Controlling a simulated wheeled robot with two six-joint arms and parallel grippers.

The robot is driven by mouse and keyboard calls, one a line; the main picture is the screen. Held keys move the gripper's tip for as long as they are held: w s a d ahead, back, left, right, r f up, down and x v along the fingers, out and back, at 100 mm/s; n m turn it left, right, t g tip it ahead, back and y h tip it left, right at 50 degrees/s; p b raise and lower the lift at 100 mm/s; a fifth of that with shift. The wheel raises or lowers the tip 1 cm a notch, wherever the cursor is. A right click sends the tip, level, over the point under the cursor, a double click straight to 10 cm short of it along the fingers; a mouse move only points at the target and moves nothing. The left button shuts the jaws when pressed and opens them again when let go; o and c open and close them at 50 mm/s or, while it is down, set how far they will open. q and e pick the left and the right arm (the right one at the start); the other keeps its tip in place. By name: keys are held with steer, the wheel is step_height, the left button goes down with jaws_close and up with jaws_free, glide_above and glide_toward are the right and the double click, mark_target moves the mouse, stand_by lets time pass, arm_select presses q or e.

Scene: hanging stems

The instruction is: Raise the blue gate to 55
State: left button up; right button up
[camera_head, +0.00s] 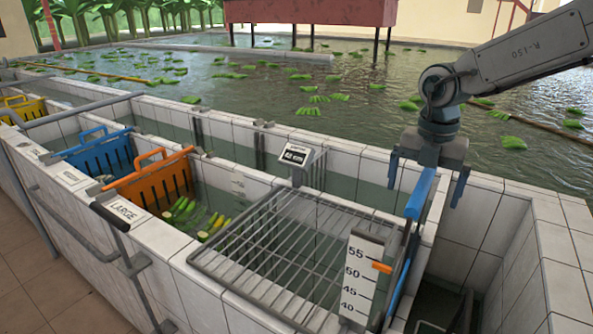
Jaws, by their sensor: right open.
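The blue gate (401,285) stands edge-on in a channel at the right of the metal rack, with a blue bar (420,193) along its top. A white scale plate (360,280) marked 40, 45, 50 and 55 stands to its left. An orange pointer (382,267) lies beside the scale, near or slightly above the 50 mark. My right gripper (427,180) is open and points down, with one finger on each side of the blue bar. I cannot tell whether the fingers touch it. My left gripper is not in view.
A metal rack (290,250) spans the tiled tank left of the gate. A small display (297,155) stands behind it. Orange (155,185), blue (100,155) and yellow (25,110) slatted gates stand farther left. Green bunches float on the pond.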

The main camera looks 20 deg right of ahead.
step_height(320, 180, up, 6)
steer(key=p, duration=0.2)
steer(key=shift+f+p, duration=0.1)
steer(key=shift+p, duration=0.3)
step_height(320, 180, up, 5)
steer(key=p, duration=0.5)
steer(key=shift+r, duration=0.2)
steer(key=shift+f, duration=0.1)
steer(key=shift+f, duration=0.1)
